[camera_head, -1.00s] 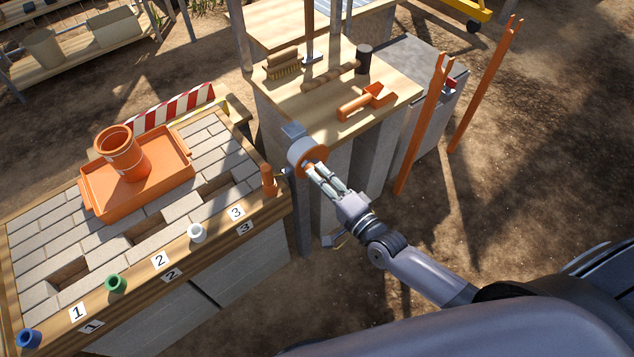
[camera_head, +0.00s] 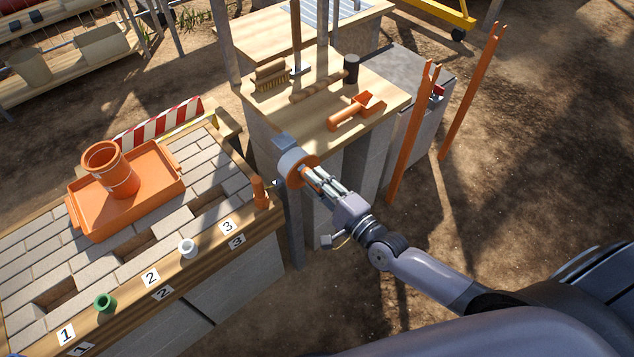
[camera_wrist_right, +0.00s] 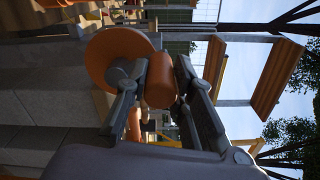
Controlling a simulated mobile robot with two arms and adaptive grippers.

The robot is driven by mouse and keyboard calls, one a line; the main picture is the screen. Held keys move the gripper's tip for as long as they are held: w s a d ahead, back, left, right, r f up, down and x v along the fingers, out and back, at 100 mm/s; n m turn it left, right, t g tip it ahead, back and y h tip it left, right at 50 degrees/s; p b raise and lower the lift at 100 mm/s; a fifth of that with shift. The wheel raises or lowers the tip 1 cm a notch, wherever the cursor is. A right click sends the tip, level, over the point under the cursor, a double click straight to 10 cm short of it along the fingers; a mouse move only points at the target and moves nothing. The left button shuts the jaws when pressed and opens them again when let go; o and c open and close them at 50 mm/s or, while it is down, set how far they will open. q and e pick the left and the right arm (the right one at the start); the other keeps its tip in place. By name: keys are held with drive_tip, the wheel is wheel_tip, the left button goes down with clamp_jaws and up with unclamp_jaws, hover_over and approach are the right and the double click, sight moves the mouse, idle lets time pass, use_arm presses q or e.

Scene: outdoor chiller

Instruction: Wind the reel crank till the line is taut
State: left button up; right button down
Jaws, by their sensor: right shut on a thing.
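The reel (camera_head: 291,164), a grey drum with an orange rim, is mounted on a post beside the wooden bench. In the right wrist view its orange disc (camera_wrist_right: 108,52) fills the upper left. My right gripper (camera_head: 306,172) is at the reel's face. In the right wrist view its fingers are shut around the orange cylindrical crank handle (camera_wrist_right: 160,82). The crank arm is mostly hidden behind the fingers. I cannot make out the line or whether it is taut. My left gripper is not in view.
The bench (camera_head: 375,122) behind the reel holds a brush, a mallet and an orange scoop (camera_head: 356,111). A brick-topped table (camera_head: 60,245) with an orange tray (camera_head: 88,221) stands left. Orange posts (camera_head: 411,135) stand right. Bare ground lies at the front right.

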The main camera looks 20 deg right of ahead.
drive_tip(key=shift+d, duration=0.1)
drive_tip(key=c, duration=1.4)
unclamp_jaws()
drive_tip(key=shift+o, duration=0.2)
drive_tip(key=v, duration=1.2)
drive_tip(key=s+d+f+n+g+h, duration=0.25)
drive_tip(key=f+n, duration=0.25)
drive_tip(key=f, duration=0.8)
drive_tip(key=s+d+f+n+g+h, duration=0.2)
drive_tip(key=s+d+f+n+g, duration=0.15)
drive_tip(key=f, duration=1.05)
drive_tip(key=s+a+f+n+g+h, duration=0.1)
drive_tip(key=s+a+f+n+g, duration=0.1)
drive_tip(key=s+f+n+g, duration=0.3)
drive_tip(key=s+a+f+n+g, duration=0.2)
drive_tip(key=s+f+n+g, duration=0.3)
drive_tip(key=s+f, duration=0.8)
drive_tip(key=s+n, duration=0.1)
drive_tip(key=s, duration=0.6)
drive_tip(key=shift+s+f+h, duration=0.25)
drive_tip(key=shift+f+h, duration=0.05)
drive_tip(key=shift+h, duration=0.05)
